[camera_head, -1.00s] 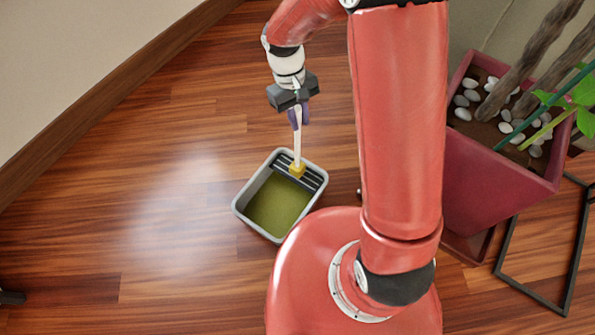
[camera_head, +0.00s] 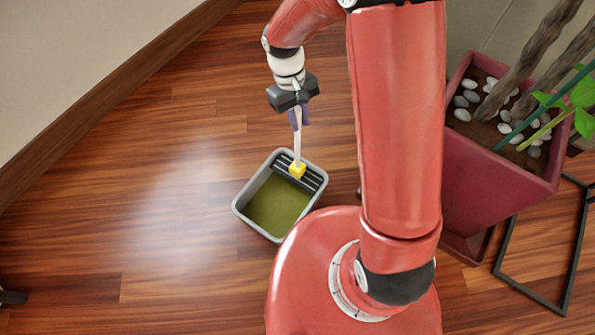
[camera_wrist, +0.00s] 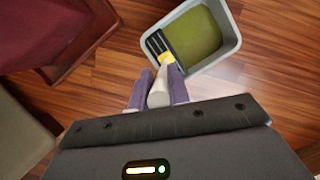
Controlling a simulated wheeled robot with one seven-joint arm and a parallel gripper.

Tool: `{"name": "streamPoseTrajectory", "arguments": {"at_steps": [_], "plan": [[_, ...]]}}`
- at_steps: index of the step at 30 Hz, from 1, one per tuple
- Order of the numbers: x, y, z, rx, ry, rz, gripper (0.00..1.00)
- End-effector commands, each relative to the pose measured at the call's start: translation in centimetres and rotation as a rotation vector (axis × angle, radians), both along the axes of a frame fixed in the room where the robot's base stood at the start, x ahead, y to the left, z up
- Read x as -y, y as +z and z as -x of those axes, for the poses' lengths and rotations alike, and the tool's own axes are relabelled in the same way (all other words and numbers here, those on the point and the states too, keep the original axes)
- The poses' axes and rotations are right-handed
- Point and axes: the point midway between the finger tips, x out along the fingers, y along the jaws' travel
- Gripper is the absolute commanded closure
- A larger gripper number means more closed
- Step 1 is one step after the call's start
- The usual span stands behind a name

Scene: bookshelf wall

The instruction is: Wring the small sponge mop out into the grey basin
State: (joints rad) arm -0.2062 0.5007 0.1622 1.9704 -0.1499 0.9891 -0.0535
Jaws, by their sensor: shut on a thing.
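The small sponge mop has a pale handle (camera_head: 298,146) and a yellow sponge head (camera_head: 297,171). My gripper (camera_head: 299,119), with purple fingers, is shut on the upper handle and holds the mop close to upright. In the wrist view my gripper (camera_wrist: 158,92) is around the pale handle, and the yellow sponge (camera_wrist: 167,58) shows beyond it. The grey basin (camera_head: 240,205) stands on the floor with murky green-yellow water in it. The sponge is at the dark ribbed grid (camera_head: 311,176) at the basin's far end. Whether it presses on the grid I cannot tell.
A dark red planter (camera_head: 490,190) with pebbles and a plant stands at the right, near a black frame (camera_head: 560,300) on the floor. A wall with a wooden skirting (camera_head: 110,100) runs along the upper left. The wooden floor (camera_head: 130,220) left of the basin is clear.

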Motion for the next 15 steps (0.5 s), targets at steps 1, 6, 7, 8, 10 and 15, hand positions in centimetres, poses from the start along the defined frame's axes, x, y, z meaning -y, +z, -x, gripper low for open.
{"name": "streamPoseTrajectory", "arguments": {"at_steps": [1,6,7,8,10,15], "plan": [[0.0,0.0,0.1,-0.003,0.000,0.001,1.00],[0.0,0.2,0.1,-0.002,0.000,0.001,1.00],[0.0,0.4,0.1,-0.002,0.000,0.001,1.00],[0.0,0.6,0.0,-0.002,0.000,0.001,1.00],[0.0,1.3,0.0,-0.001,0.000,0.000,1.00],[0.0,3.1,0.0,0.000,0.000,0.000,1.00]]}}
